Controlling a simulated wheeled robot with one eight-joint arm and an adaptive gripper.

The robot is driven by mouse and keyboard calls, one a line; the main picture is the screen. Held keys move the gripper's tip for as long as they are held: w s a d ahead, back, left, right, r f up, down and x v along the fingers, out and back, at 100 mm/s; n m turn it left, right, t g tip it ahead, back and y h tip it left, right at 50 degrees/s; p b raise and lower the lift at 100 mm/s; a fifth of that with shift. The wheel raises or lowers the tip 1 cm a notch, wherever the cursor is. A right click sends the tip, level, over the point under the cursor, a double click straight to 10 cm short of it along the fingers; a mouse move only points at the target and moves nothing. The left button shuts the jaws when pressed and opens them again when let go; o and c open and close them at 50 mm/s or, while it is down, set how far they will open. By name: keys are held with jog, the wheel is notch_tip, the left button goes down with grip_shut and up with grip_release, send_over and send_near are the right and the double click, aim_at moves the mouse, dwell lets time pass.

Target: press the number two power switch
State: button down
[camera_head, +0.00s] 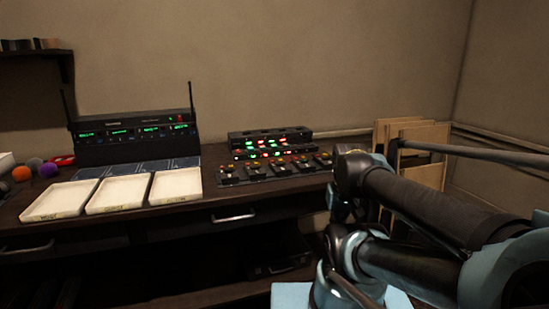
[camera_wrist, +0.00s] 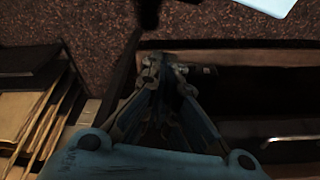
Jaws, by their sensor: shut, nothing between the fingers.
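A dark control panel (camera_head: 275,167) with several switches lies near the front edge of the desk, right of centre in the head view. A box with green and red lights (camera_head: 265,149) stands behind it, and another low dark box (camera_head: 270,135) behind that. The labels are too small to read, so I cannot tell which switch is number two. My gripper (camera_wrist: 167,64) is shut and empty in the wrist view, apart from the panel, over the floor by the desk front. In the head view my arm fills the right side and I cannot make out the fingertips.
Three white trays (camera_head: 117,194) line the desk's front left. A black receiver with antennas (camera_head: 134,138) stands behind them. Small coloured balls (camera_head: 48,170) lie at far left. Wooden boards (camera_head: 428,150) lean right of the desk. A drawer handle (camera_head: 233,217) juts from the desk front.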

notch_tip(320, 180, up, 24)
jog(key=r+n, duration=0.1)
jog(key=n, duration=2)
send_over(296, 158)
jog(key=s+a, duration=0.1)
jog(key=shift+s+f+g, duration=0.15)
jog(key=shift+f+g, duration=0.1)
jog(key=shift+g, duration=0.15)
jog(key=f, duration=0.4)
jog(key=w+f, duration=0.1)
jog(key=f, duration=0.9)
jog(key=shift+w+a, duration=0.25)
